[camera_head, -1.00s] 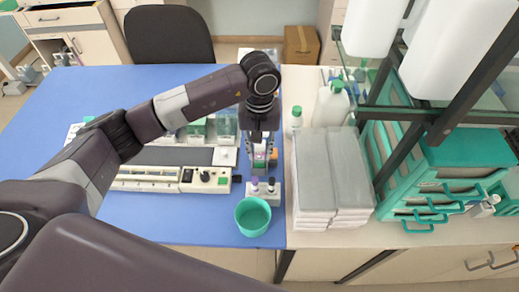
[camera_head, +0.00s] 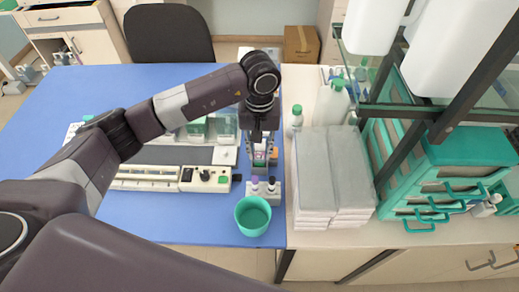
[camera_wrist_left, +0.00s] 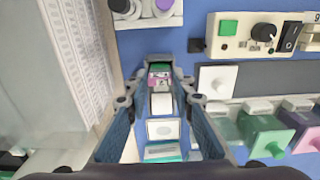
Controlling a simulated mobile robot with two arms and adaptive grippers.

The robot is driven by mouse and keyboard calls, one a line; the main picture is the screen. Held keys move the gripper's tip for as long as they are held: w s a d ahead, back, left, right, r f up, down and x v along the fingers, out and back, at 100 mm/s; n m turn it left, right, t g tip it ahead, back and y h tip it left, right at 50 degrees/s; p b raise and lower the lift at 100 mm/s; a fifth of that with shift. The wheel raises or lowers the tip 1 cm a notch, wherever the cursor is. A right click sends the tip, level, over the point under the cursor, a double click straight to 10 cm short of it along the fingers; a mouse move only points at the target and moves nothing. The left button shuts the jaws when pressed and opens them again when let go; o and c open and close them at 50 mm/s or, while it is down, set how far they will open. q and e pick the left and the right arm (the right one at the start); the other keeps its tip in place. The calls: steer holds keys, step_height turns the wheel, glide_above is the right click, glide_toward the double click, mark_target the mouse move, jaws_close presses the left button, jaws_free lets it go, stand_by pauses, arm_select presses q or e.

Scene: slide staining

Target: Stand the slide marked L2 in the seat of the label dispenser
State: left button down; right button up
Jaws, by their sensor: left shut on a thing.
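My left gripper (camera_head: 259,138) points down at the right side of the blue mat; it also shows in the left wrist view (camera_wrist_left: 160,70). Its fingers are closed on a small slide (camera_wrist_left: 159,80) with a green and pink end. The mark on the slide is too small to read. Below and between the fingers is a white device with a light label face (camera_wrist_left: 163,129), which looks like the label dispenser. The fingers hide part of it, and I cannot tell whether the slide touches its seat. My right gripper is not in view.
A small rack with purple- and dark-capped bottles (camera_head: 263,188) and a green cup (camera_head: 253,216) stand in front. A control box with a green button (camera_head: 206,179) is at left. Grey-topped stacked boxes (camera_head: 330,165) and a white bottle (camera_head: 331,103) stand at right.

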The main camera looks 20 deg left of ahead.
arm_select(q)
steer(key=shift+f+b, duration=0.25)
steer(key=shift+b, duration=0.1)
steer(key=c, duration=1.6)
jaws_free()
steer(key=shift+r, duration=0.25)
step_height(320, 180, up, 12)
steer(key=shift+f, duration=0.2)
